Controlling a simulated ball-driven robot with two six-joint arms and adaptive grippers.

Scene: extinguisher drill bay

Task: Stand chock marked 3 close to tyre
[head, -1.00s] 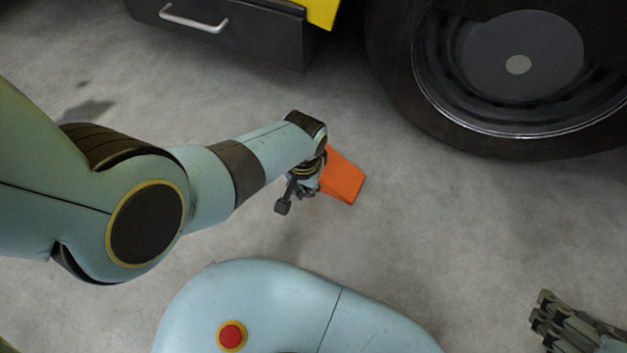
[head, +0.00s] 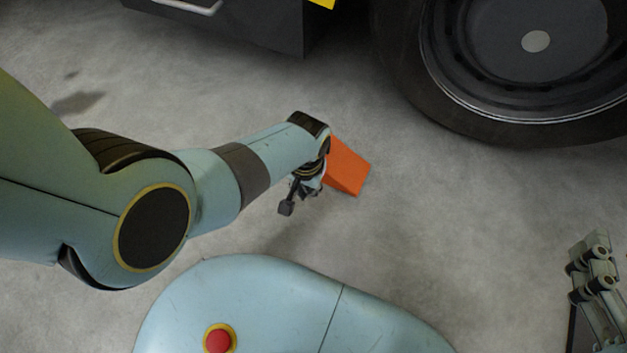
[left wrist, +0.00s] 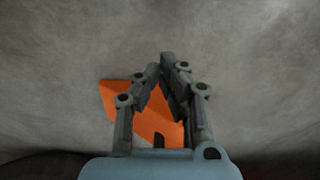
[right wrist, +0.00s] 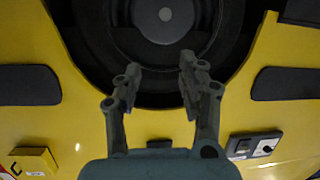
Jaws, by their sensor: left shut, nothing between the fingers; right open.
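The orange chock (head: 348,166) is on the grey floor, its left end hidden behind my left arm's wrist. It also shows in the left wrist view (left wrist: 122,98), partly behind the fingers, with a dark mark whose number I cannot read. My left gripper (head: 294,199) is shut and empty beside the chock; its closed fingers (left wrist: 165,68) overlap the chock in the left wrist view. The black tyre (head: 428,108) is at upper right, with clear floor between it and the chock. My right gripper (head: 590,250) is at the right edge; its fingers (right wrist: 160,72) are apart and empty, with the wheel beyond.
A dark drawer unit (head: 240,28) with a pale handle is at the top. The floor (head: 440,220) right of the chock is clear. The right wrist view shows yellow bodywork (right wrist: 60,125), a small yellow box (right wrist: 35,162) and a switch panel (right wrist: 255,146).

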